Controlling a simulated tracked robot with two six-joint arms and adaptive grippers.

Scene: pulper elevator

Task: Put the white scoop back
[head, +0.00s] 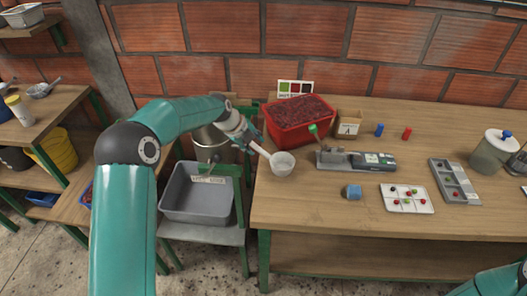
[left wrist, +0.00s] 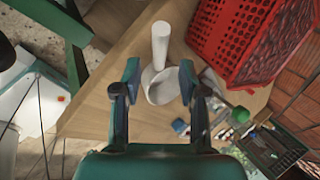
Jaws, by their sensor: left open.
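The white scoop (head: 282,163) is at the left end of the wooden table, its handle pointing up-left. My left gripper (head: 248,137) is at the handle's end of the scoop, near the table's left edge. In the left wrist view, the open fingers of my left gripper (left wrist: 159,75) appear on either side of the scoop (left wrist: 160,45), with its bowl between them and its handle pointing away. I cannot tell whether the fingers touch it. My right gripper is out of view.
A red crate (head: 300,117) of dark red fruit stands just behind the scoop. A grey bin (head: 196,193) stands left of the table. The table's front middle (head: 305,215) is clear.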

